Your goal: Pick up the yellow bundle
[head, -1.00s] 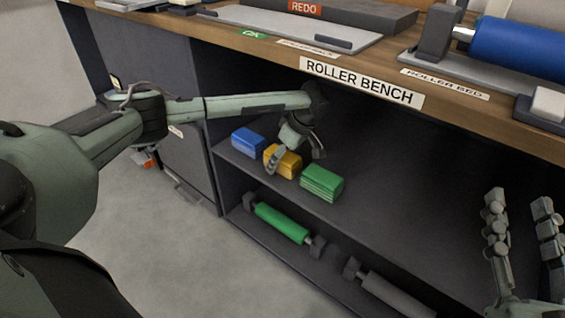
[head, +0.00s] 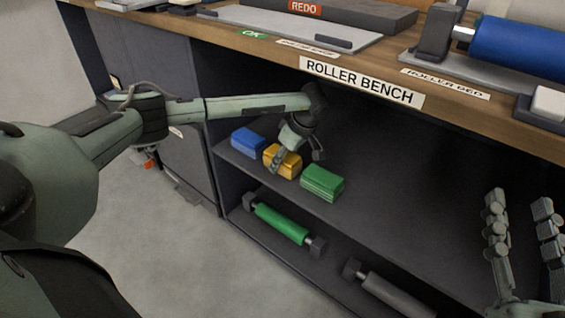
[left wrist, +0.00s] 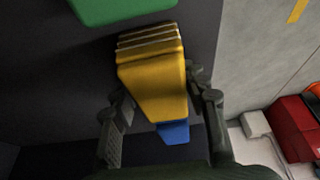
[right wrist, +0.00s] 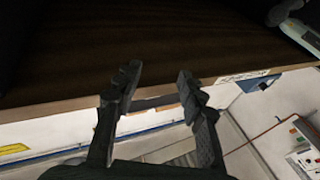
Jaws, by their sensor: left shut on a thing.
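The yellow bundle (head: 286,163) sits on the upper shelf under the bench, between a blue bundle (head: 248,142) and a green bundle (head: 322,182). My left gripper (head: 294,157) reaches down over it and is shut on it, one finger in front and one behind. In the left wrist view the yellow bundle (left wrist: 154,84) lies between the two fingers (left wrist: 160,104), with layered edges at its far end. My right gripper (head: 522,208) is empty with its fingers apart; the right wrist view shows it (right wrist: 156,88) near the wooden bench edge.
The bench top (head: 276,49) overhangs the shelf (head: 350,215). A green roller (head: 281,223) and a grey roller (head: 393,292) lie on the lower level. A blue roller (head: 520,48) is on top. The shelf right of the green bundle is clear.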

